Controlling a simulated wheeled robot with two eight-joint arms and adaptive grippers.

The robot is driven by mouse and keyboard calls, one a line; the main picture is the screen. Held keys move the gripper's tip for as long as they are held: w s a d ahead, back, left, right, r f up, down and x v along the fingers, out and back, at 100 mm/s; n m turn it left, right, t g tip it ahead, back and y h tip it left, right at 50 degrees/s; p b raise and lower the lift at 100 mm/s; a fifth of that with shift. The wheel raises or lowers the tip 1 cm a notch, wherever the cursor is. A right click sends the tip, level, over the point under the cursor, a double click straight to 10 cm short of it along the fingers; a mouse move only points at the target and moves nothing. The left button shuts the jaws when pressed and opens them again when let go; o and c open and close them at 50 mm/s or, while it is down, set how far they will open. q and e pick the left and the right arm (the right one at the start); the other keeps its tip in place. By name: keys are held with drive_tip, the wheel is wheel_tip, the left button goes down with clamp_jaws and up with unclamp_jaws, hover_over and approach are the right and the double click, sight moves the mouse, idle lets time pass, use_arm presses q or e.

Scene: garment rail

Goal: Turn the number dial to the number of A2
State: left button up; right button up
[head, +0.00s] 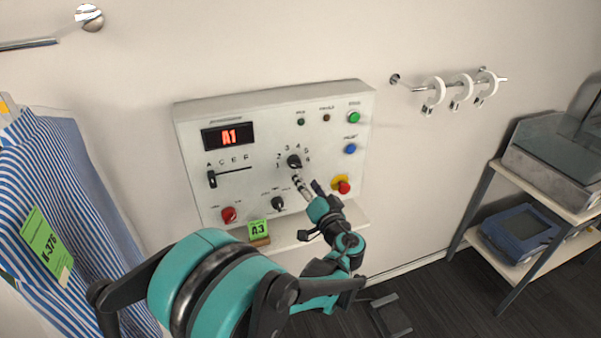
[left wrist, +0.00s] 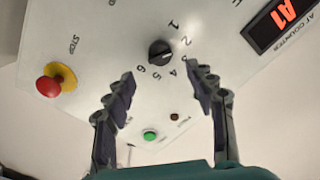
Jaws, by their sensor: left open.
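The number dial (head: 294,161) is a black knob on the white control panel (head: 190,130), ringed by the numbers 1 to 6. It also shows in the left wrist view (left wrist: 160,52), just beyond the fingertips. Its pointer is too small to read surely. The display (head: 228,137) shows A1 in red; it shows at the upper right in the left wrist view (left wrist: 291,11). My left gripper (head: 309,185) is open and empty, just below the dial in the head view. In the left wrist view its fingertips (left wrist: 160,75) are apart, with the dial centred between them. My right gripper is not seen.
The panel also carries a letter slider (head: 212,179), a lower black knob (head: 278,204), a red knob (head: 229,214), a red stop button (head: 342,187), a green button (head: 354,117) and a blue button (head: 350,149). A green A3 card (head: 258,228) stands below. Striped shirts (head: 60,190) hang left.

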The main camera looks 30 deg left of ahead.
use_arm(q)
drive_tip(key=shift+v, duration=2.05)
